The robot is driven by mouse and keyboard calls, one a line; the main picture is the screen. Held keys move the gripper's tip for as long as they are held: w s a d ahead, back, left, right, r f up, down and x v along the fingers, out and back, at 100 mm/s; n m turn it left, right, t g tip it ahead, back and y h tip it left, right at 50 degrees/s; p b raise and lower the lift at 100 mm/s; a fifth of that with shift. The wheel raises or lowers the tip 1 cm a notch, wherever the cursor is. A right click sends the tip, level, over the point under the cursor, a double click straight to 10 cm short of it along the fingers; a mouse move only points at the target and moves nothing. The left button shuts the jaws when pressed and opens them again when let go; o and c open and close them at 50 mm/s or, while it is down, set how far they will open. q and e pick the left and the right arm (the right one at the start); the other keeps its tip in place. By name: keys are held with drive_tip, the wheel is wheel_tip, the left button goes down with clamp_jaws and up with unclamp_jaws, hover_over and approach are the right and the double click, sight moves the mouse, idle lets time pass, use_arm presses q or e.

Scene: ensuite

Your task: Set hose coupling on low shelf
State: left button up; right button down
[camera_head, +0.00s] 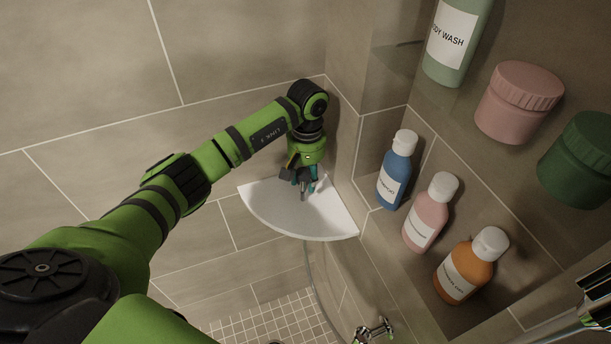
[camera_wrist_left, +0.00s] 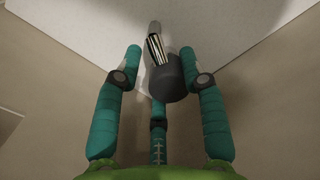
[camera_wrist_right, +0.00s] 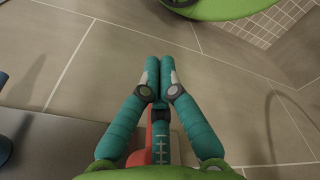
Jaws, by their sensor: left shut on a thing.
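The hose coupling (camera_wrist_left: 172,80) is a dark grey piece with a ribbed metallic neck and a lighter grey end. My left gripper (camera_head: 304,183) is shut on it, with teal fingers around its sides in the left wrist view (camera_wrist_left: 166,70). The low shelf (camera_head: 325,218) is a white quarter-round corner shelf, and its pale surface also shows in the left wrist view (camera_wrist_left: 85,28). The gripper and coupling are over this shelf; I cannot tell whether the coupling touches it. My right gripper (camera_wrist_right: 160,64) has its fingertips together and is empty.
A wall niche at the right holds a blue bottle (camera_head: 395,172), a pink bottle (camera_head: 428,218) and an orange bottle (camera_head: 464,272). Body wash (camera_head: 452,42), a pink jar (camera_head: 518,102) and a green jar (camera_head: 580,160) stand above. A tap (camera_head: 373,333) is below.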

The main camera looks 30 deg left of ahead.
sight(307, 173)
use_arm(q)
drive_tip(key=shift+f, duration=0.15)
drive_tip(key=o, duration=1.3)
drive_tip(key=shift+r, duration=0.25)
drive_tip(key=r+p, duration=0.1)
drive_tip(key=r, duration=0.3)
drive_tip(key=r+p, duration=0.2)
drive_tip(key=r, duration=0.2)
drive_tip(key=r+p, duration=0.2)
drive_tip(key=r, duration=0.2)
drive_tip(key=shift+w, duration=0.25)
